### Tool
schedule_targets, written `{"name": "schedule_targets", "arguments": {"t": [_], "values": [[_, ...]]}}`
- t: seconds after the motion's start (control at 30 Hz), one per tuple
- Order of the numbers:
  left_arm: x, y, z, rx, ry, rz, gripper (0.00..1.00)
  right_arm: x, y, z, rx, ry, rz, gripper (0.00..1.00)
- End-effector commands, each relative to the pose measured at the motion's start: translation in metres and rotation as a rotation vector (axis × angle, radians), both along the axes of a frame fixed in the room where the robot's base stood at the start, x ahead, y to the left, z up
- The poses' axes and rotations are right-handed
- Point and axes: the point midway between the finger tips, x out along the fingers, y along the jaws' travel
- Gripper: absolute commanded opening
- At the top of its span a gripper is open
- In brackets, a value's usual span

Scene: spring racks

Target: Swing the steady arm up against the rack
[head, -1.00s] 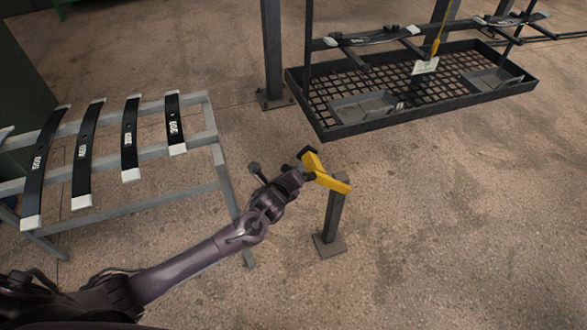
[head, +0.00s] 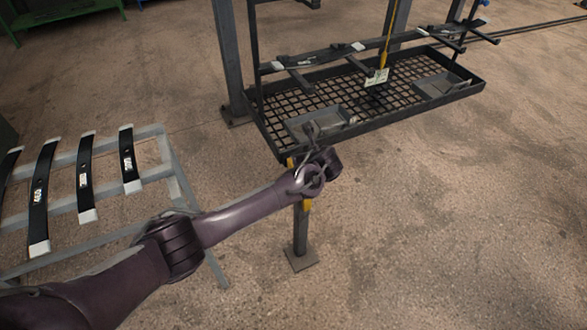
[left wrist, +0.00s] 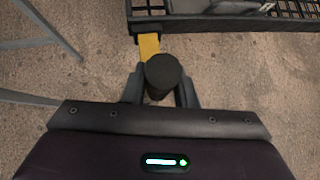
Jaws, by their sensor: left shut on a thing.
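The steady arm is a yellow bar on a short grey post (head: 300,232). In the head view only small yellow parts of the steady arm (head: 306,204) show, beside and behind my left wrist. In the left wrist view the yellow bar (left wrist: 149,46) runs up to a dark end close to the rack's edge (left wrist: 210,22); I cannot tell whether they touch. My left gripper (left wrist: 162,92) is shut on the steady arm's round black grip (left wrist: 164,74). In the head view the arm hides its fingers. The rack (head: 375,122) has a dark mesh tray base. My right gripper is not in view.
A grey stand (head: 150,178) with several dark leaf springs is at the left. Leaf springs also lie on the rack's upper bars, and a yellow cord with a white tag (head: 377,77) hangs there. An upright column (head: 229,60) stands behind the rack's left end. Floor at right is clear.

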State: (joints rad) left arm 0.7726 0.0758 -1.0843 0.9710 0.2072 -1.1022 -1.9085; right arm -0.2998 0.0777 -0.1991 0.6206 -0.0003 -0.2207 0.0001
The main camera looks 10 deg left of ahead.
Motion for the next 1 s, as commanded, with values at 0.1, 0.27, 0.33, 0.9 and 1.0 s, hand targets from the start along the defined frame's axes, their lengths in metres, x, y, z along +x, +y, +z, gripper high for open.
{"name": "schedule_targets", "arguments": {"t": [0.1,0.27,0.33,0.9,1.0], "values": [[0.007,-0.011,-0.001,0.029,0.017,0.000,0.00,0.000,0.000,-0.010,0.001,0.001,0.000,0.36],[0.012,-0.018,-0.001,0.055,0.037,0.000,0.00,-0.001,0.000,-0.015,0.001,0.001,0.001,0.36],[0.013,-0.020,0.000,0.062,0.042,-0.002,0.00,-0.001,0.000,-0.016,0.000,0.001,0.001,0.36],[0.014,-0.023,0.001,0.067,0.046,-0.006,0.40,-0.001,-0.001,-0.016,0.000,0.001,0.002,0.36],[0.014,-0.022,0.000,0.068,0.047,-0.004,0.47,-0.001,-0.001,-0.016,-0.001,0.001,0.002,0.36]]}}
